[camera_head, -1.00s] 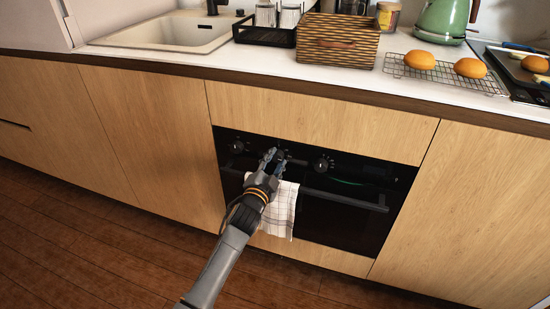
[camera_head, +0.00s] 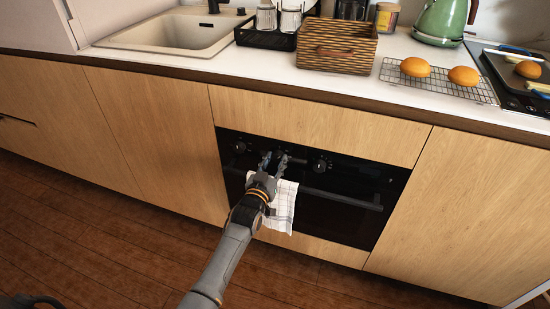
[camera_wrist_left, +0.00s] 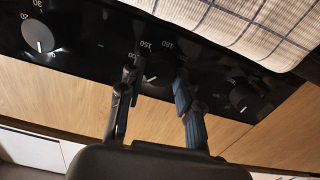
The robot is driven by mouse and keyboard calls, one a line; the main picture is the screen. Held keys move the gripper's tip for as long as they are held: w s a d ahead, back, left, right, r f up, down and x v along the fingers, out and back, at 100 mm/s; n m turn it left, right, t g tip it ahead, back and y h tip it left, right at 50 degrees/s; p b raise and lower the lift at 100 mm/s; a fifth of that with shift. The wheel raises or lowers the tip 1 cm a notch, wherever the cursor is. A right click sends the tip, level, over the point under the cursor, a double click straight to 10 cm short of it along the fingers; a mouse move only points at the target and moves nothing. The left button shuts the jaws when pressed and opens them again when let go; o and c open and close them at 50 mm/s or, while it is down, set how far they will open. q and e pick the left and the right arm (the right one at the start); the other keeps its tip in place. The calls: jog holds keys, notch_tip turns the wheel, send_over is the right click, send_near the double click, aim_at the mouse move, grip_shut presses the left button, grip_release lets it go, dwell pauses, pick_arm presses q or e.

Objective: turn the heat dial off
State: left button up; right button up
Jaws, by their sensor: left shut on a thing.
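The heat dial (camera_wrist_left: 160,72) is the middle black knob on the oven's control panel, with 150 and 180 printed beside it. A small white mark shows near its edge in the left wrist view. My left gripper (camera_head: 272,161) is at the middle of the panel in the head view, hiding most of this dial. In the left wrist view, its two fingers (camera_wrist_left: 154,92) are on either side of the dial, shut on it.
Other knobs sit left (camera_head: 239,147) and right (camera_head: 320,165) of the heat dial. A checked towel (camera_head: 283,207) hangs over the oven handle (camera_head: 340,198) just below the gripper. The counter above holds a basket (camera_head: 337,50) and a cooling rack (camera_head: 438,80).

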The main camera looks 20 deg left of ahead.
pick_arm(q)
jog(key=n+p, duration=0.1)
jog(key=n, duration=0.2)
jog(key=shift+n, duration=0.4)
jog(key=n, duration=0.3)
jog(key=shift+f, duration=0.1)
jog(key=shift+n, duration=0.7)
pick_arm(e)
jog(key=shift+s+d+f, duration=0.15)
jog(key=shift+s+f, duration=0.7)
jog(key=shift+f, duration=0.25)
jog(key=shift+s+d+f, duration=0.1)
jog(key=shift+s+f, duration=0.7)
jog(key=shift+f, duration=0.25)
pick_arm(q)
jog(key=o, duration=1.1)
jog(key=shift+o, duration=0.2)
